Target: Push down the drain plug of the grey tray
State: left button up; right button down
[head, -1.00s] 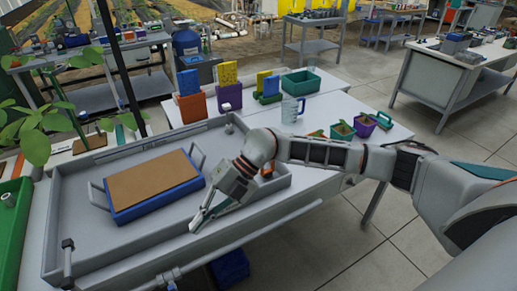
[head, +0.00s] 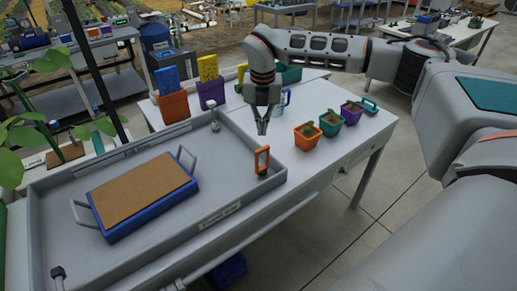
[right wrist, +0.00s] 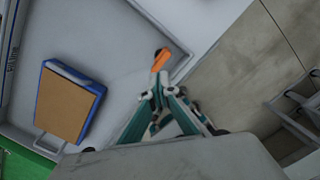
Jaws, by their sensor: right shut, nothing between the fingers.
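The grey tray (head: 238,196) lies across the bench. An upright orange loop handle (head: 262,160), which looks like the drain plug, stands in its right corner. My right gripper (head: 263,131) is shut and empty, pointing down just above and behind the handle in the head view. In the right wrist view the orange handle (right wrist: 160,60) shows just beyond the closed fingertips (right wrist: 158,84). I cannot tell whether they touch. The plug's base is hard to make out. My left gripper is not in view.
A blue box with a brown top (head: 145,195) and grey handles sits in the tray. A small grey post (head: 214,118) stands at its back wall. Orange (head: 306,137), teal (head: 331,123) and purple (head: 351,112) plant pots stand right of the tray.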

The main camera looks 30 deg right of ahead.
aim_at(262, 149)
jog(key=shift+d, duration=0.15)
jog(key=shift+w+d+f, duration=0.1)
jog(key=shift+w+f, duration=0.05)
jog(key=shift+f, duration=1.6)
jog(key=shift+w+d+f, duration=0.1)
jog(key=shift+w+f, duration=0.05)
jog(key=shift+f, duration=1.55)
